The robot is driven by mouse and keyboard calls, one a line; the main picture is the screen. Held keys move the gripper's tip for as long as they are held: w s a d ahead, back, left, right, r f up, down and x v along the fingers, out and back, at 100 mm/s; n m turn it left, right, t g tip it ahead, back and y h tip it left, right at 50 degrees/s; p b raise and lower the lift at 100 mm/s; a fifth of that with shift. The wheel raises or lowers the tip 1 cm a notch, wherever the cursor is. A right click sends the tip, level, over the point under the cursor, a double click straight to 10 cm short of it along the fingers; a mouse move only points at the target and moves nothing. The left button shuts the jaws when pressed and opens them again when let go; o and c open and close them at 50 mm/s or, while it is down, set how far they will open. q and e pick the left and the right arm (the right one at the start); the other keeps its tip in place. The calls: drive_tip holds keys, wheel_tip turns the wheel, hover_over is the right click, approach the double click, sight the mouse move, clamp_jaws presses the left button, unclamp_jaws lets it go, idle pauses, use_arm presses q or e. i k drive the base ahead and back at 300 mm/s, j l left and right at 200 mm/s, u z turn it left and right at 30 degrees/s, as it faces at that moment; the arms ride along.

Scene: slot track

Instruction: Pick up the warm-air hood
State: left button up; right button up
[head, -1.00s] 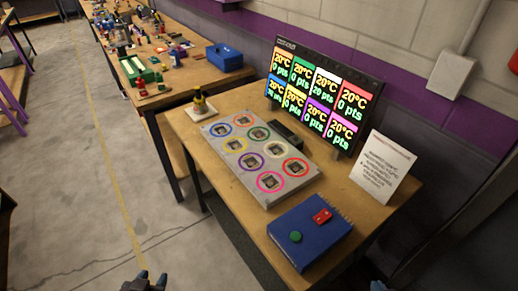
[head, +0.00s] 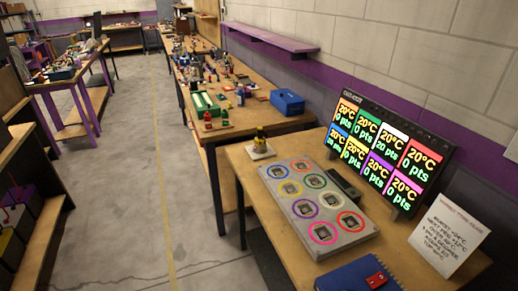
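I cannot tell for certain which thing is the warm-air hood. A small yellow-and-black object (head: 260,136) stands upright on a white square base (head: 259,152) at the near table's far left corner. A dark oblong block (head: 345,184) lies beside the grey board (head: 345,240), between it and the display. The board carries several coloured rings, each around a small dark square. Neither of my grippers is in view.
A display panel (head: 386,155) shows several 20°C tiles. A white printed card (head: 449,240) stands on the near table (head: 282,228), with a blue box (head: 358,276) in front. A cluttered bench with a blue case (head: 287,102) lies beyond. The floor aisle (head: 175,190) at left is clear.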

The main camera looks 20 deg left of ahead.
sight(260, 147)
drive_tip(key=j, duration=0.4)
drive_tip(key=k+j, duration=0.15)
drive_tip(key=j, duration=0.25)
drive_tip(key=i+j, duration=0.15)
drive_tip(key=j, duration=0.15)
drive_tip(key=i+j, duration=0.3)
drive_tip(key=j, duration=0.25)
drive_tip(key=i+j, duration=0.6)
drive_tip(key=j, duration=0.15)
drive_tip(key=z, duration=0.05)
